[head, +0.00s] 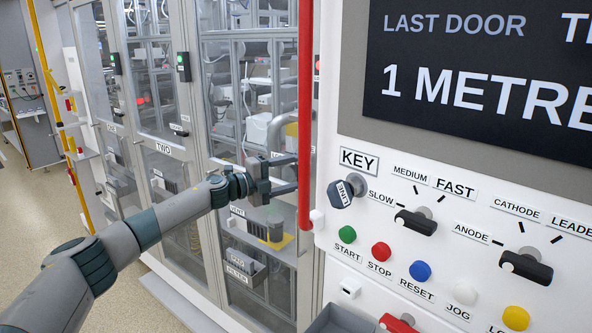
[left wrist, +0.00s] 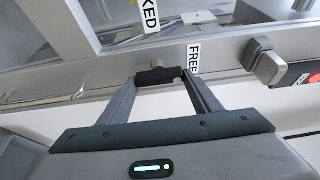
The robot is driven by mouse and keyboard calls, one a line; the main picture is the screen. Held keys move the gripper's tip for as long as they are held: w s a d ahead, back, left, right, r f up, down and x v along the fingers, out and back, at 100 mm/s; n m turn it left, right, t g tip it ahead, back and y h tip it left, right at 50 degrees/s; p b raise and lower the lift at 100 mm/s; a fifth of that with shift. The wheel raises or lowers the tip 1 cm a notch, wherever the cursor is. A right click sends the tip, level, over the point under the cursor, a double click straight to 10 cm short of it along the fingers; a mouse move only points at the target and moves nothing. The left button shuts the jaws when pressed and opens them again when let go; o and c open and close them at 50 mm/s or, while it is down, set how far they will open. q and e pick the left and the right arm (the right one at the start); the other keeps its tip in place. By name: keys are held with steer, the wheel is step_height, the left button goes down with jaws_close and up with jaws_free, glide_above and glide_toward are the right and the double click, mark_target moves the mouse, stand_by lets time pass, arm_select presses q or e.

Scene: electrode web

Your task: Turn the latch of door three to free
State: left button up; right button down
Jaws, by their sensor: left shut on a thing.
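Door three (head: 226,85) is the glazed, grey-framed door nearest the white control panel in the head view; its own number is not readable. My left gripper (head: 285,174) is at the right edge of this door and hides the latch there. In the left wrist view, the black latch handle (left wrist: 158,76) lies across between the two fingertips of my left gripper (left wrist: 160,82), which is shut on it. The handle is right beside the FREE label (left wrist: 194,60). A label ending in KED (left wrist: 150,15) is farther up. My right gripper is not in view.
A red upright bar (head: 306,110) stands just right of my left gripper. The control panel (head: 335,225) with buttons and knobs fills the right. Door two (head: 170,149) is to the left. A grey block (left wrist: 265,62) sits right of the latch in the wrist view.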

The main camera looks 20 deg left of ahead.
arm_select(q)
steer(key=shift+f, duration=0.1)
steer(key=o, duration=1.1)
steer(key=b+v, duration=0.6)
steer(key=v, duration=1.1)
steer(key=shift+s+a, duration=0.1)
steer(key=shift+a, duration=0.1)
